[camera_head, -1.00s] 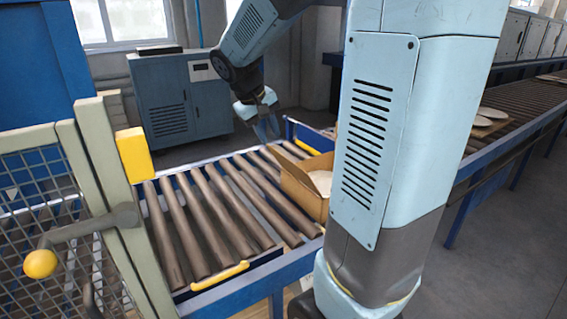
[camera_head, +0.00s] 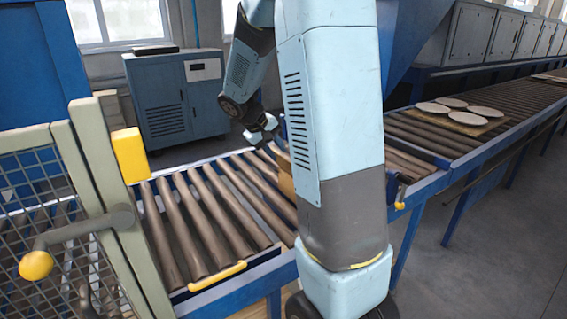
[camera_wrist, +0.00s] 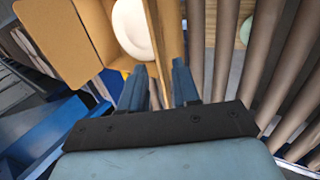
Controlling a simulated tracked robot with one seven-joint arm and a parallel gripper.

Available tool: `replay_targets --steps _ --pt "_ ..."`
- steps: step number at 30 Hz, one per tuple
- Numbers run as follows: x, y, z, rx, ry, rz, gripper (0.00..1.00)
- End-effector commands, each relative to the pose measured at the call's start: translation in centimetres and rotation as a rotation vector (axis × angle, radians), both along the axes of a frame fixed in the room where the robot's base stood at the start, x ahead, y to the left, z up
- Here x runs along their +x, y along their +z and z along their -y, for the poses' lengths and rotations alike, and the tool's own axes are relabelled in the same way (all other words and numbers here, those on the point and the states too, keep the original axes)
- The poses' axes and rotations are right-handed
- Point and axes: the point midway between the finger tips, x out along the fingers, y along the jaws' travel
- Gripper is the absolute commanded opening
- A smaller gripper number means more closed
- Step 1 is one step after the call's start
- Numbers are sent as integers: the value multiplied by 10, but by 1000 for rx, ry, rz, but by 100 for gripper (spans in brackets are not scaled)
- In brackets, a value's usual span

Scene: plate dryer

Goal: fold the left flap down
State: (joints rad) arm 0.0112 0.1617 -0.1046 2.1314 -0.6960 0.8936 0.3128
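An open cardboard box (camera_head: 286,183) sits on the roller conveyor, mostly hidden behind my arm in the head view. In the wrist view, a large tan flap (camera_wrist: 68,38) stands out at the box's left, and a white plate (camera_wrist: 133,24) lies inside. Another upright cardboard panel (camera_wrist: 172,32) is at the right side of the box, just ahead of my gripper (camera_wrist: 160,66). The two blue fingers are apart, with the panel's near end between or just beyond them; contact cannot be told. My gripper (camera_head: 266,140) is beside the box in the head view.
Bare rollers (camera_head: 205,215) lie left of the box. A yellow handle (camera_head: 217,276) is on the conveyor's front edge. A mesh guard (camera_head: 50,230) and yellow block (camera_head: 130,155) stand at left. Several white plates (camera_head: 470,108) lie on the right conveyor.

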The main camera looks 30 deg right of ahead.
Motion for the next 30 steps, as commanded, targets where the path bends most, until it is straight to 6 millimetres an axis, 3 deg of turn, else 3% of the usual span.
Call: replay_targets --steps 10,24,30 --pt "0 -44 27 0 -2 -1 31" --pt "1 -53 33 1 -1 0 31" --pt "1 -53 33 1 -2 1 13"
